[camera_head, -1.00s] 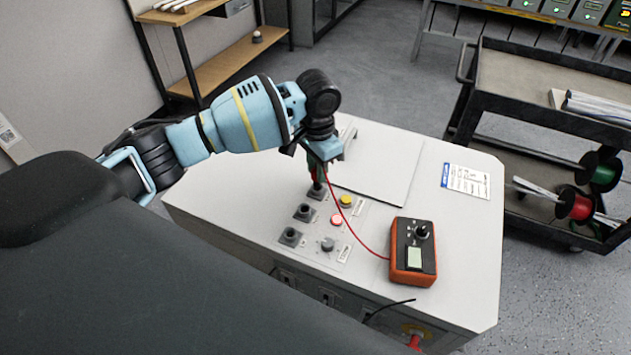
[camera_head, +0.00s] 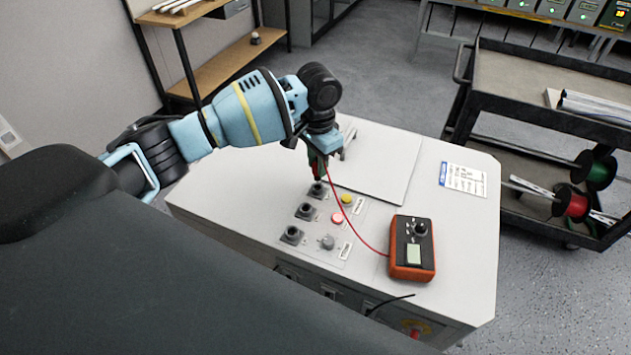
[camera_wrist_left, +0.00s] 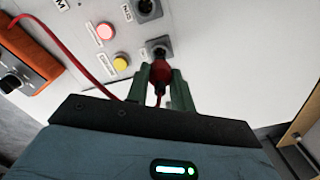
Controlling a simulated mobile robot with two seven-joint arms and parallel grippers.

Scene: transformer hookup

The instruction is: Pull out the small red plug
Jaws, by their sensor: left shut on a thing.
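The small red plug (camera_wrist_left: 160,74) is held between the green fingers of my left gripper (camera_wrist_left: 161,84), which is shut on it. In the head view my left gripper (camera_head: 318,172) is above the farthest of three black sockets (camera_head: 317,190). The plug's dark tip points at this socket, which also shows in the left wrist view (camera_wrist_left: 158,46). Whether the tip is still partly inside the socket or just clear of it is hard to tell. A red cable (camera_head: 352,222) runs from the plug to an orange meter (camera_head: 412,248). My right gripper is not in view.
The white cabinet top (camera_head: 464,235) carries the socket panel, with a yellow button (camera_head: 346,199), a red button (camera_head: 337,218) and a grey knob (camera_head: 328,242). A dark cart (camera_head: 520,105) stands to the right. The cabinet top is bare around the meter.

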